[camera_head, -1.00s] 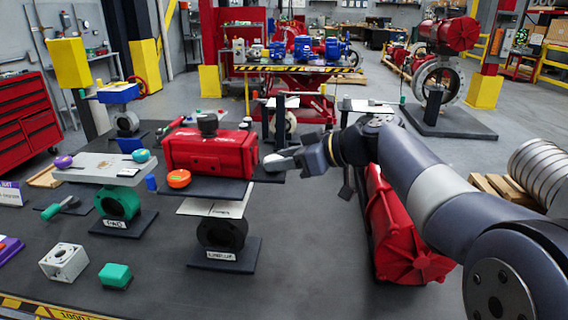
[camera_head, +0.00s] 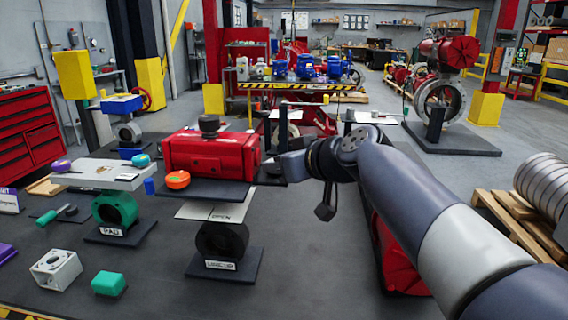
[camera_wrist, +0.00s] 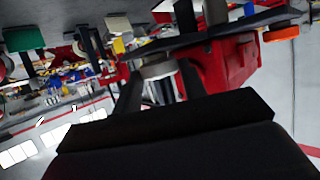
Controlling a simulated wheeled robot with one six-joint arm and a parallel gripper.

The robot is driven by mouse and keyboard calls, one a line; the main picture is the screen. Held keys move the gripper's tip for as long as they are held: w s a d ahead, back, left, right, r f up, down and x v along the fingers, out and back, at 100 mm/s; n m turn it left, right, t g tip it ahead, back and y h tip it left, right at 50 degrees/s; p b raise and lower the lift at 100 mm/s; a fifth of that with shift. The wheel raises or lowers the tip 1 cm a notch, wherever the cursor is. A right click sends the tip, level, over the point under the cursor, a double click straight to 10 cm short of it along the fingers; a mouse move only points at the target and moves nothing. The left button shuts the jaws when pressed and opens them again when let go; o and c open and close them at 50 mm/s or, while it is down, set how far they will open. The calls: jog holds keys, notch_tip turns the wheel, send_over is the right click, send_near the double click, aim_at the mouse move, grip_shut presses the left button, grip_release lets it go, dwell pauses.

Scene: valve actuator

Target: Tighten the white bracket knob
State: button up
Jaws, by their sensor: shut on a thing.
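A pale grey-white round knob (camera_wrist: 158,68) shows in the wrist view under the edge of a dark plate (camera_wrist: 205,40). My gripper (camera_wrist: 157,88) has its fingers on both sides of this knob and is shut on it. In the head view, my gripper (camera_head: 276,168) is at the right end of the dark bracket plate (camera_head: 205,191) below the red actuator (camera_head: 210,153); the knob is hidden there behind the gripper. The knob's thread and how tight it sits cannot be seen.
An orange knob (camera_head: 177,180) sits at the plate's front left, and a black knob (camera_head: 209,123) tops the actuator. A second valve stand (camera_head: 115,210) is at left. A red cylinder (camera_head: 395,250) lies under my arm. A wooden pallet (camera_head: 520,222) is at right.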

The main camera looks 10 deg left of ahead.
jog(key=o, duration=1)
jog(key=shift+d, duration=0.1)
jog(key=shift+w+g, duration=0.1)
jog(key=shift+g, duration=0.2)
